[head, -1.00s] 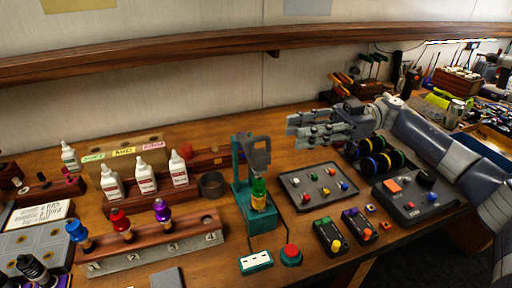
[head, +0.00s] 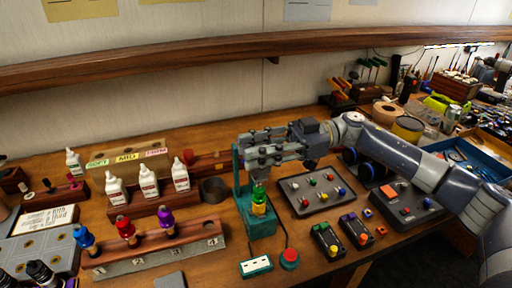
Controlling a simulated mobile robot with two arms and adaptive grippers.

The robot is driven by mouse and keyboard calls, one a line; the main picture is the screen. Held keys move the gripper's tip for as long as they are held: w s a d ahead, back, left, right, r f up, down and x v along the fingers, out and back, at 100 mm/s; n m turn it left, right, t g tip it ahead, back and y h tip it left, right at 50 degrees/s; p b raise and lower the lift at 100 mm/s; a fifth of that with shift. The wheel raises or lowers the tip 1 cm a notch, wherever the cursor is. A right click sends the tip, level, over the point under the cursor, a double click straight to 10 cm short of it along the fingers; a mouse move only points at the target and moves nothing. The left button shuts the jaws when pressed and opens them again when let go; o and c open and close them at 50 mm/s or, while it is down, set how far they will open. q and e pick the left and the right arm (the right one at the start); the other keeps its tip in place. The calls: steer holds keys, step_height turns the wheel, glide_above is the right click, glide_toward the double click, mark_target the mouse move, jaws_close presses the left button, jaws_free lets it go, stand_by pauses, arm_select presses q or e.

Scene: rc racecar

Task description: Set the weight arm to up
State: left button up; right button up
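A teal stand (head: 262,226) stands mid-bench, with a green and yellow piece (head: 259,203) on its base. The grey weight arm at the stand's top is mostly hidden behind my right gripper. My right gripper (head: 246,147) reaches in from the right and points left across the stand's upper part, above the green piece. Its two fingers look apart, one above the other. Whether they touch the weight arm is hard to tell. My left gripper is not in view.
A grey tray of small coloured parts (head: 302,206) and a red button (head: 289,256) lie near the stand. White bottles (head: 149,184) and a numbered rack (head: 155,254) with coloured-topped tools stand left. A dark cup (head: 213,190) is close left of the stand.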

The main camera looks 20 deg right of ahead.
jaws_close()
steer(key=shift+r, duration=0.1)
